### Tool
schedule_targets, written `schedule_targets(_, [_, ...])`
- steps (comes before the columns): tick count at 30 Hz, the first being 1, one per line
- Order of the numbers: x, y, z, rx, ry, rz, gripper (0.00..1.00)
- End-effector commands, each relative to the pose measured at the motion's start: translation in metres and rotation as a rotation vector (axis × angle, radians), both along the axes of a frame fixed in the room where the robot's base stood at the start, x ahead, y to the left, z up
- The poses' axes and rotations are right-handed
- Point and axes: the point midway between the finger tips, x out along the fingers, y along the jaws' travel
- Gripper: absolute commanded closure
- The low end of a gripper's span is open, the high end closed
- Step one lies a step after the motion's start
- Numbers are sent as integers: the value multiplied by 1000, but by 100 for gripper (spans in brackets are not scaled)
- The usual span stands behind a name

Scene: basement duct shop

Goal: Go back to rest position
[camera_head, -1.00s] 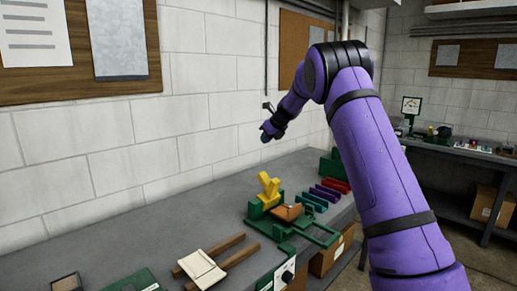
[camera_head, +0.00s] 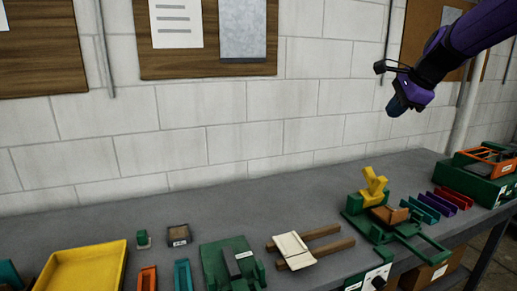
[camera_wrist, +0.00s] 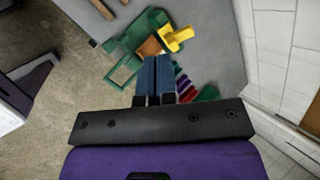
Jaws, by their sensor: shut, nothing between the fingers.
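My gripper (camera_head: 398,105) is held high in the air at the upper right of the head view, in front of the block wall and above the workbench. In the wrist view its two blue fingers (camera_wrist: 155,76) are together with nothing between them. Below it on the bench are a green fixture with a yellow piece (camera_head: 374,186) and a small orange-brown part (camera_head: 390,214). The yellow piece also shows in the wrist view (camera_wrist: 178,37). My gripper touches nothing.
The grey bench (camera_head: 300,200) holds a yellow tray (camera_head: 85,272), a green block fixture (camera_head: 231,262), a cream plate on wooden bars (camera_head: 293,250), coloured strips (camera_head: 440,205) and a green box with an orange frame (camera_head: 484,172). Open air surrounds my gripper.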

Motion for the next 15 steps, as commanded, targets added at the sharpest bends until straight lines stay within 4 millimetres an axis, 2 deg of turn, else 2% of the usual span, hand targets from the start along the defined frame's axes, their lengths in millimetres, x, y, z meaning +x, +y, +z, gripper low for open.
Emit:
schedule_targets(1, [-22, 6, 6, -45, -15, 66, 100])
schedule_targets(7, [-101, 27, 11, -248, -59, 358, 100])
schedule_targets(15, [-207, 45, -3, -531, -107, 754, 100])
